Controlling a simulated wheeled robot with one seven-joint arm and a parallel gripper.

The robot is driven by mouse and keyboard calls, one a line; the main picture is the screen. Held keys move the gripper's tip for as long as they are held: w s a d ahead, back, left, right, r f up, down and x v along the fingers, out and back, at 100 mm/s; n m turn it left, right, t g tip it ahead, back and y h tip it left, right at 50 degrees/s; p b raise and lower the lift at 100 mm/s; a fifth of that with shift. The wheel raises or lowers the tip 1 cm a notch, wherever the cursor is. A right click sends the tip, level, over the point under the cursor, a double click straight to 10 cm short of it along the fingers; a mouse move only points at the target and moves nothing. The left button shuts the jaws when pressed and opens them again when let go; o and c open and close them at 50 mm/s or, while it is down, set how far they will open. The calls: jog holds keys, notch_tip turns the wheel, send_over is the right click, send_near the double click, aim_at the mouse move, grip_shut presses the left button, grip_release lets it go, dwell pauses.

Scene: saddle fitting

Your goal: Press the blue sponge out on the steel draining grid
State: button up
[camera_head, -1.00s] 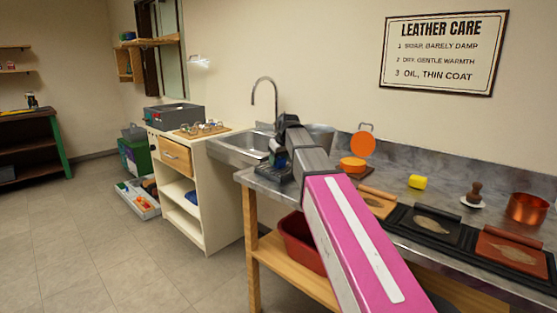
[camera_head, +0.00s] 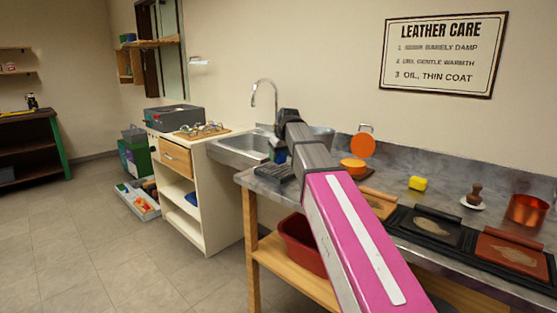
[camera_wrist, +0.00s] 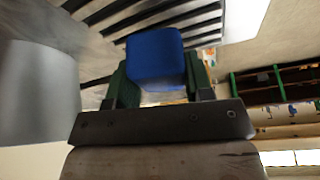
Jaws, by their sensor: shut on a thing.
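The blue sponge (camera_wrist: 155,55) is between the two green fingers of my gripper (camera_wrist: 158,80) in the wrist view. My gripper is shut on it. The steel draining grid (camera_wrist: 105,14), with dark gaps between pale bars, lies past the sponge in that view. In the head view the grid (camera_head: 271,172) sits at the left end of the steel counter, and my gripper (camera_head: 280,155) is just above or behind it. The sponge is small and mostly hidden by my arm there. I cannot tell whether the sponge touches the grid.
The sink (camera_head: 235,150) with its tall tap (camera_head: 264,92) is left of the grid. A grey rounded thing (camera_wrist: 35,95) is close on the left in the wrist view.

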jog(key=shift+r, duration=2.15)
